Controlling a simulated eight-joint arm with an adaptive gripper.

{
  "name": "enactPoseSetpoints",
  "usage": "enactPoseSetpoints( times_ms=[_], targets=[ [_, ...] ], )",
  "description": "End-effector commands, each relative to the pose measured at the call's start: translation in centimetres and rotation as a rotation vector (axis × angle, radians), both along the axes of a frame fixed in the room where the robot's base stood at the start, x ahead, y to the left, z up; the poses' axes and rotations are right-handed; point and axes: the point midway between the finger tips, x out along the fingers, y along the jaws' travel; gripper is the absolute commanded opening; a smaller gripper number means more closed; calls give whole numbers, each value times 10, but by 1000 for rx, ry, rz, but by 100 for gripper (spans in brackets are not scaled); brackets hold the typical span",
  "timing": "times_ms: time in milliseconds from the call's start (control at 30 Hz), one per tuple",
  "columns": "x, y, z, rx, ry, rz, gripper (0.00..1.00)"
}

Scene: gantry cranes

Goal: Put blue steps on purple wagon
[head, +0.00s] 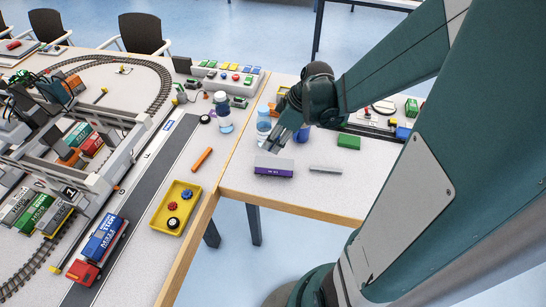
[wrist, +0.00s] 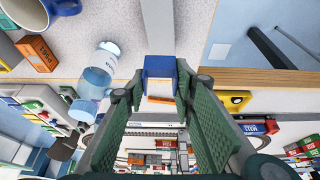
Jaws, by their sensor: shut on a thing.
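The purple wagon (head: 273,170), with a grey top, stands on the white table near its front left corner. My gripper (head: 270,146) is just behind and above it in the head view. In the wrist view, my gripper (wrist: 162,88) has its two green fingers shut on a blue block-like piece, the blue steps (wrist: 160,66). The fingers cover its sides and its step shape cannot be made out. In the head view the held piece is hidden or too small to tell. The wagon cannot be made out in the wrist view.
A water bottle (head: 264,120) and a blue mug (head: 302,134) stand close to my gripper. A grey bar (head: 325,168) and a green block (head: 348,142) lie to the right. A yellow tray (head: 176,207) is on the left table. A gap separates the tables at the front.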

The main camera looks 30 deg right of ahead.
Motion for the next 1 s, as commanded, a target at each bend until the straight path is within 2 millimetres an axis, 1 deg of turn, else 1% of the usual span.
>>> enactPoseSetpoints(
  times_ms=[33, 200, 400, 533, 867, 1000],
  targets=[
    [0, 0, -7, 0, 0, 0, 16],
    [0, 0, -27, 0, 0, 0, 16],
    [0, 0, -44, 0, 0, 0, 16],
    [0, 0, -47, 0, 0, 0, 16],
    [0, 0, -48, 0, 0, -1, 16],
    [0, 0, -55, 0, 0, -1, 16]
  ],
)
